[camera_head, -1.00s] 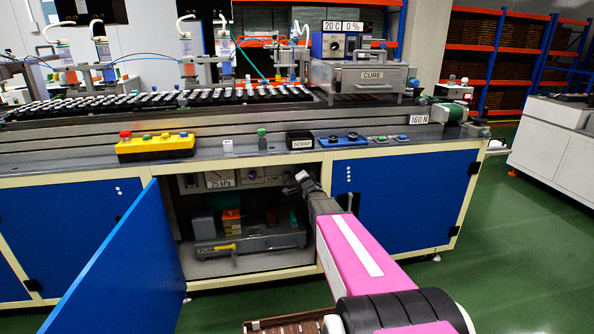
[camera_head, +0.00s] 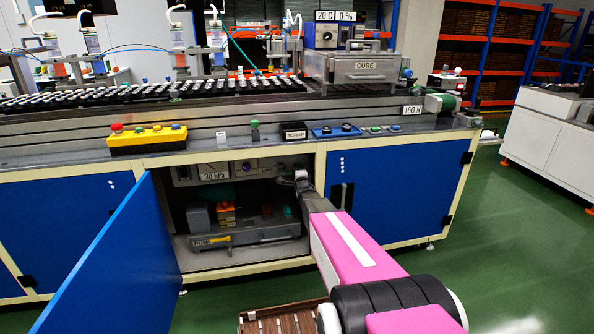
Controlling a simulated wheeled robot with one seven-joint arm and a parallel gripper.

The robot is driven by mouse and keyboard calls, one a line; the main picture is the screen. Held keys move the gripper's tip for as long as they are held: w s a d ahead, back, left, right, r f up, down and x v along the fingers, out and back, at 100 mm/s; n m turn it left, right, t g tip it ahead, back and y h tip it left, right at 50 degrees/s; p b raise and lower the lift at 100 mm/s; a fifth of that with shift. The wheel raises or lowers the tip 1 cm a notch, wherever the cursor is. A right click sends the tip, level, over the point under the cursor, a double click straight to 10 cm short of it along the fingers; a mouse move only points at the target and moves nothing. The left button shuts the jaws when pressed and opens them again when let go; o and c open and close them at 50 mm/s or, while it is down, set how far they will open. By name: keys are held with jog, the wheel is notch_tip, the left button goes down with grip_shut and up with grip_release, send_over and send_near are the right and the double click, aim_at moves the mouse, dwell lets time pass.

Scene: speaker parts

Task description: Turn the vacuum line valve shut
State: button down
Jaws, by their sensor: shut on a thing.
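My gripper (camera_head: 300,176) reaches into the upper right of the open cabinet under the bench. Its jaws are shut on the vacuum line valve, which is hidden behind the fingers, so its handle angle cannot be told. A gauge panel (camera_head: 213,171) to the left of the gripper has a small label that looks like 30 kPa. A dark grey pump unit (camera_head: 260,236) marked PUMP, with a yellow handle, sits low in the cabinet.
The blue cabinet door (camera_head: 115,265) stands open at the left. A closed blue panel (camera_head: 400,200) is to the right of my arm. A yellow button box (camera_head: 147,140) and a black SCRAP bin (camera_head: 295,134) sit on the bench edge above. A brown slatted crate (camera_head: 285,321) is below.

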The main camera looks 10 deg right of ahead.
jog(key=shift+f, duration=0.1)
dwell(0.3)
jog(key=c, duration=1)
grip_release()
jog(key=shift+c, duration=0.2)
jog(key=s+f, duration=0.2)
jog(key=s, duration=0.8)
jog(key=shift+s, duration=0.3)
